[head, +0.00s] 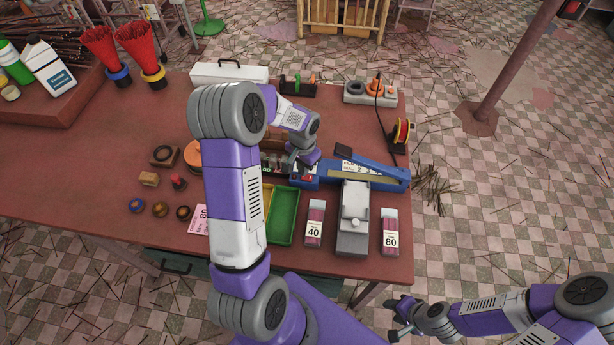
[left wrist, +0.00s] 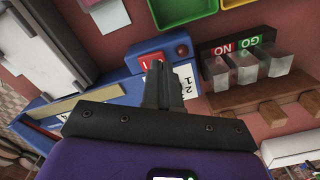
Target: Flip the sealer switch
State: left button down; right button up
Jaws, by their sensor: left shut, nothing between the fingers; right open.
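The blue sealer (head: 375,176) lies on the red-brown table, its long arm reaching to the right. Its red switch (left wrist: 149,60) sits on the blue housing in the left wrist view, partly hidden by my fingers. My left gripper (left wrist: 158,66) is shut and empty, its fingertips at the red switch; I cannot tell whether they touch it. In the head view my left gripper (head: 299,165) is above the sealer's left end. My right gripper (head: 398,321) is open and empty, low over the floor in front of the table.
A gauge block with NO and GO labels (left wrist: 235,47) stands next to the sealer. A green tray (head: 283,217), a grey device (head: 354,220) and packs marked 40 (head: 314,224) and 80 (head: 390,232) lie nearer. A spool (head: 401,132) stands at the right edge.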

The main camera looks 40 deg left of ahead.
pick_arm(q)
jog(key=shift+f+b, duration=0.8)
jog(key=shift+f, duration=0.2)
dwell(0.8)
jog(key=shift+r, duration=0.2)
jog(key=shift+r+p, duration=2.55)
jog(key=shift+r, duration=0.85)
